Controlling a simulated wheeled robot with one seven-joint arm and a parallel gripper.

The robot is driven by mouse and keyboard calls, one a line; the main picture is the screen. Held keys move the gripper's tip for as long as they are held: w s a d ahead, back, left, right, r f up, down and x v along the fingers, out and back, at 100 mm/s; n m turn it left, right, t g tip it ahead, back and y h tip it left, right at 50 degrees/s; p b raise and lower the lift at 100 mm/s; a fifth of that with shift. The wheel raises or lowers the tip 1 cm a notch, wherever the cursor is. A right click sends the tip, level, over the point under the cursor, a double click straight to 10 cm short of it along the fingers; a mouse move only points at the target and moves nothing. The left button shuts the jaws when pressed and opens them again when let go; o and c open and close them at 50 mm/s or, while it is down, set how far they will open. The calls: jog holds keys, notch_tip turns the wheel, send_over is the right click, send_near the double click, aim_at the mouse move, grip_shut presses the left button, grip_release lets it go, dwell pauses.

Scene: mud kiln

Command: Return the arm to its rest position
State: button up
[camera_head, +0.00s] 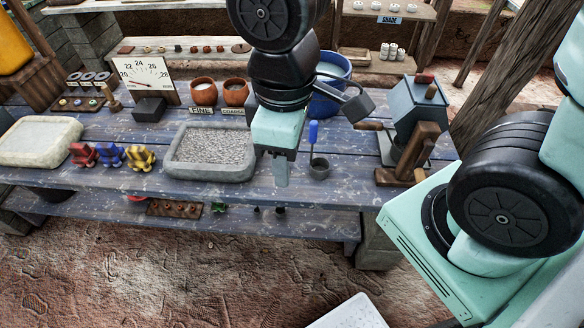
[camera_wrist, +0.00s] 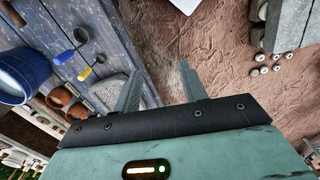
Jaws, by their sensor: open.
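My gripper (camera_head: 281,180) hangs from my arm with its fingers pointing down, just right of the gravel-filled grey stone tray (camera_head: 180,168) and left of a small dark cup with a blue handle (camera_head: 317,166). In the head view it overlaps the front part of the blue plank table (camera_head: 100,183); its height above the table is hard to tell. In the wrist view, the two fingers of my gripper (camera_wrist: 160,85) stand apart with nothing between them, and brown ground shows behind the gap.
A blue bucket (camera_head: 324,102) is close behind my arm. A wood-and-metal box device (camera_head: 415,115) stands right. Red, blue and yellow figures (camera_head: 112,157) and a pale stone tray (camera_head: 38,141) are left. Clay pots (camera_head: 203,91) stand behind. Bare ground (camera_head: 150,265) lies in front.

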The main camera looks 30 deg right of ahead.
jog(key=s, duration=0.1)
jog(key=s+a+m, duration=0.1)
jog(key=s+r+m, duration=0.1)
jog(key=shift+s+a+y, duration=0.15)
jog(key=shift+s+y, duration=0.15)
jog(key=shift+s, duration=0.1)
notch_tip(320, 180, down, 9)
jog(key=b, duration=0.8)
jog(key=shift+r, duration=0.2)
